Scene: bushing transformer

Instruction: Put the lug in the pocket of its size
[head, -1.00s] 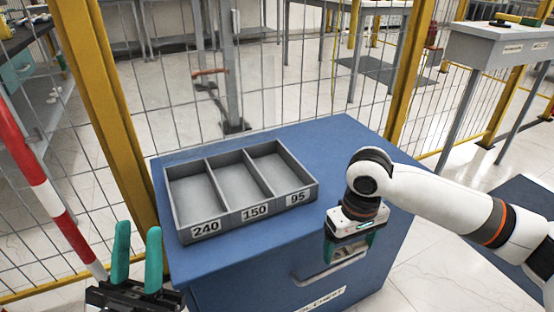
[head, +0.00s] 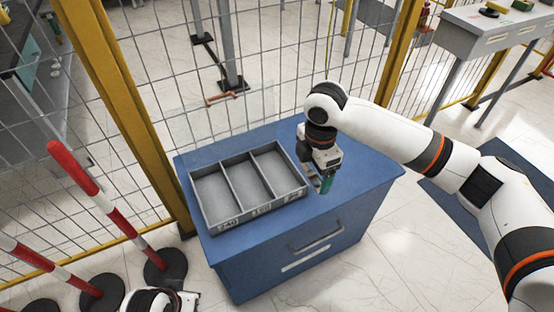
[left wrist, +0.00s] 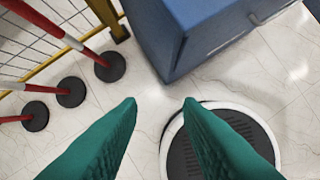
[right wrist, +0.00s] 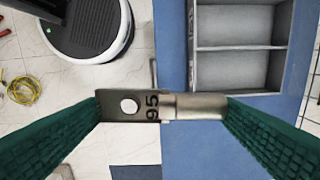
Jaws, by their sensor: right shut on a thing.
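My right gripper (head: 322,184) is shut on a metal lug (right wrist: 165,106) marked 95. In the right wrist view the lug lies crosswise between the green fingers, with its flat holed end at left and its barrel at right. The grey tray (head: 226,222) has three pockets in a row, labelled 240, 150 and 95 from left to right in the head view. The right gripper is above the cabinet top, just right of the 95 pocket (head: 277,173). My left gripper (left wrist: 160,103) is open and empty, over the floor beside the cabinet.
The tray stands on a blue cabinet (head: 355,190) with a drawer handle in front. Wire fencing with yellow posts (head: 125,110) is behind and left. Red-and-white poles (head: 100,190) on black bases stand at left. The cabinet top right of the gripper is clear.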

